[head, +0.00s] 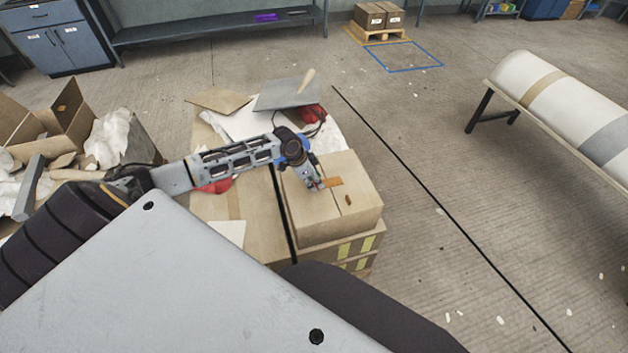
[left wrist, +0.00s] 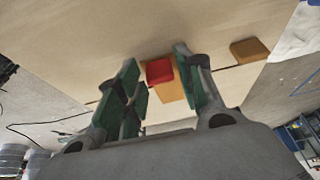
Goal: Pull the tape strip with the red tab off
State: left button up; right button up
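A cardboard box (head: 325,212) stands on a stack of cartons in the head view. An orange-tan tape strip (head: 334,182) lies on its top across the seam. In the left wrist view the strip (left wrist: 172,92) ends in a red tab (left wrist: 159,71). My left gripper (head: 319,186) is over the box top, close beside the strip. In the left wrist view its fingers (left wrist: 155,66) are apart, with the red tab between them and gaps on both sides. I cannot tell whether the fingertips touch the box. My right gripper is not in view.
A brown piece (head: 348,200) lies farther along the seam. Behind the box are a grey panel (head: 285,93), white sheeting and red items (head: 312,113). An open carton (head: 70,115) with scraps stands left. A white roll on a bench (head: 560,105) stands right. The floor between is mostly free.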

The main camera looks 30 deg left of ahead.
pick_arm(q)
jog(key=c, duration=0.6)
jog(key=shift+w+r, duration=0.1)
jog(key=shift+r, duration=0.1)
jog(key=shift+r+p, duration=0.1)
jog(key=shift+p, duration=0.3)
dwell(0.3)
jog(key=shift+r+p, duration=0.25)
jog(key=shift+p, duration=0.1)
dwell(0.6)
dwell(0.5)
